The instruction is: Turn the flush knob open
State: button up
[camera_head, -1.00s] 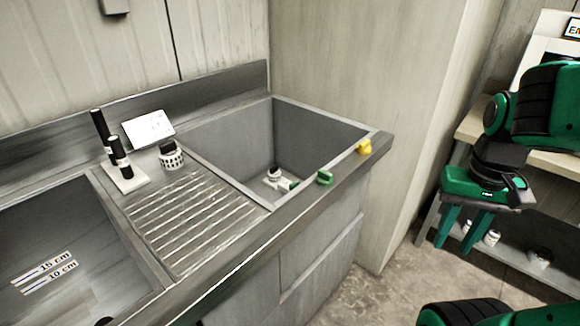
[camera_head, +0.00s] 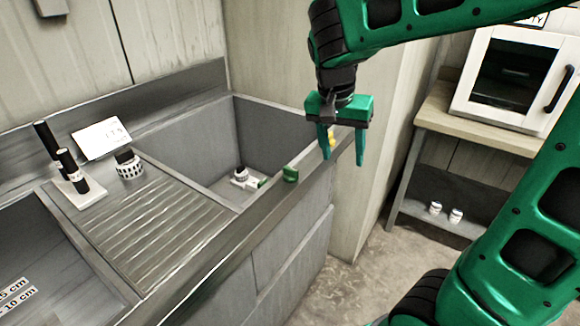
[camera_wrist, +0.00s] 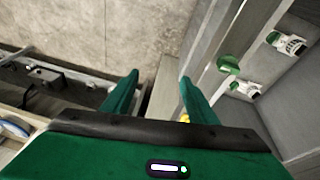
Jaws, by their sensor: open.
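Two small knobs sit on the front rim of the right-hand sink basin: a green one (camera_head: 290,174) and a yellow one (camera_head: 331,138) at the right corner. No label shows which is the flush knob. In the wrist view the green knob (camera_wrist: 228,65) is right of the fingers, and a bit of the yellow one (camera_wrist: 185,118) shows beside the right finger's base. My gripper (camera_head: 344,160) is open and empty, pointing down around the rim's right corner. Its left finger partly hides the yellow knob in the head view. I cannot tell whether they touch.
White fittings with green parts (camera_head: 243,178) lie in the basin (camera_head: 185,150). A ribbed drainboard (camera_head: 150,220), black cylinders on a white base (camera_head: 72,172), and a black-and-white cup (camera_head: 129,164) are left. A shelf bench (camera_head: 440,125) with a white oven-like box (camera_head: 515,75) stands right.

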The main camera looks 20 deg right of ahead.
jog(key=m+t, duration=0.1)
send_near(290, 168)
jog(key=s+a+r, duration=0.1)
jog(key=shift+h, duration=0.3)
jog(key=x, duration=1)
jog(key=shift+w+f, duration=0.15)
jog(key=shift+w, duration=0.15)
jog(key=shift+d+t, duration=0.1)
jog(key=shift+t, duration=0.2)
jog(key=c, duration=1.1)
